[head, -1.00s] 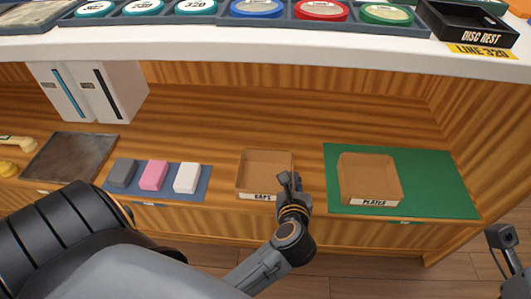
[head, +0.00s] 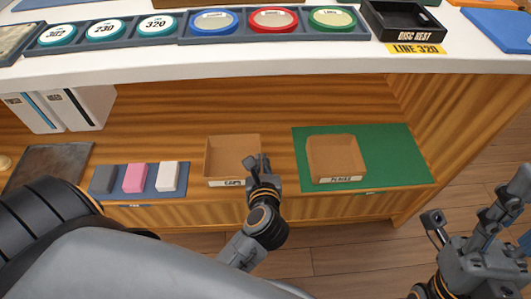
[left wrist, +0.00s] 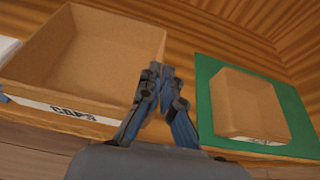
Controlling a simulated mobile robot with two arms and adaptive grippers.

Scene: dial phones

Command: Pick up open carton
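The open brown carton labelled CAPS (head: 222,157) stands on the wooden lower shelf. A second open brown carton labelled PLATES (head: 338,157) stands on a green mat (head: 400,160) to its right. My left gripper (head: 258,163) is at the right front side of the CAPS carton. In the left wrist view, the gripper's fingertips (left wrist: 160,71) are close together over the right wall of the CAPS carton (left wrist: 85,50) and look shut on it. The fingers hide part of that wall. My right gripper (head: 510,195) is at the right edge, away from both cartons; its finger opening is unclear.
Grey, pink and white blocks (head: 135,178) lie on a blue mat to the left. A dark tray (head: 48,170) lies farther left. The white counter (head: 200,68) overhangs the shelf and carries a rack of dials and a black DISC REST tray (head: 400,20).

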